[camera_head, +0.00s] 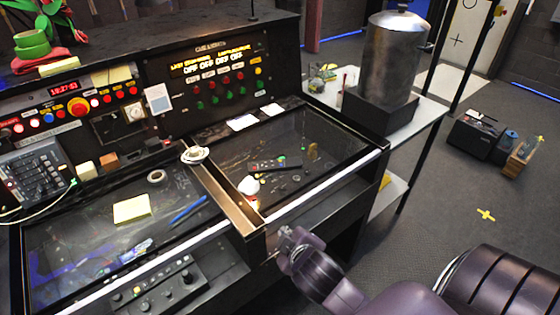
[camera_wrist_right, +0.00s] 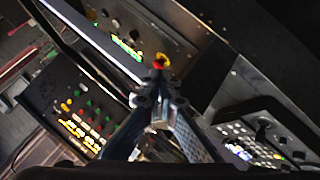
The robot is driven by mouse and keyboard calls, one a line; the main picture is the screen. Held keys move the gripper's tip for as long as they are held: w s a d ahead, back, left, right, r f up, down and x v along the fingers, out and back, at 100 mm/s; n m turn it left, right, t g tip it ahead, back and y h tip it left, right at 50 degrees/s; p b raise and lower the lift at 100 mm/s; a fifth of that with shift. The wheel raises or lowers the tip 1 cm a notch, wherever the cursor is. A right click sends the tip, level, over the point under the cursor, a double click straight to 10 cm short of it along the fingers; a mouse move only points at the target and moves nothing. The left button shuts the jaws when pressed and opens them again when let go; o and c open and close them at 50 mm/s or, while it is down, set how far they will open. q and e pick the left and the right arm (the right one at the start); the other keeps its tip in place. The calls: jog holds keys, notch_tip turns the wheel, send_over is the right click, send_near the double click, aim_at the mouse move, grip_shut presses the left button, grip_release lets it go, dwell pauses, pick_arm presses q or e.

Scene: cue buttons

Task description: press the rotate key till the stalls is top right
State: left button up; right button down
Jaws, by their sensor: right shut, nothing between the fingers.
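My right gripper (camera_head: 285,240) is at the front edge of the black console, just below and right of the tan divider strip. In the wrist view the right gripper (camera_wrist_right: 160,82) has its fingers together, with nothing between them. A small red and yellow round piece (camera_wrist_right: 161,60) appears just beyond the fingertips; I cannot tell whether they touch. A small dark keypad (camera_head: 275,165) with coloured keys lies in the right glass panel (camera_head: 330,135). I cannot read which key is the rotate key, nor any stalls label. My left gripper is out of view.
The upright panel (camera_head: 210,75) carries lit text and rows of red and green buttons. A white and red object (camera_head: 249,188) stands near the divider. A tape roll (camera_head: 156,176), yellow notes (camera_head: 131,209) and a blue pen (camera_head: 188,211) lie left. A metal urn (camera_head: 392,55) stands right.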

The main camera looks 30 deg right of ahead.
jog(key=w+r+n+t+y, duration=0.1)
jog(key=w+r+n+t, duration=0.9)
jog(key=w+r, duration=0.65)
jog(key=w+a+r+n+g+y, duration=0.1)
jog(key=w+a+r+n+y, duration=0.3)
jog(key=n, duration=0.6)
jog(key=w+a+r+n+g+y, duration=0.1)
jog(key=w+a+r+n+y, duration=0.15)
jog(key=n+y, duration=0.65)
jog(key=d+f+n+g+h, duration=0.4)
jog(key=d+n, duration=0.2)
jog(key=d, duration=0.4)
jog(key=d+f+n+g+h, duration=0.4)
jog(key=d+n, duration=0.3)
jog(key=d, duration=0.4)
jog(key=shift+w+f+g, duration=0.45)
jog(key=shift+f+g, duration=0.05)
jog(key=shift+f, duration=0.3)
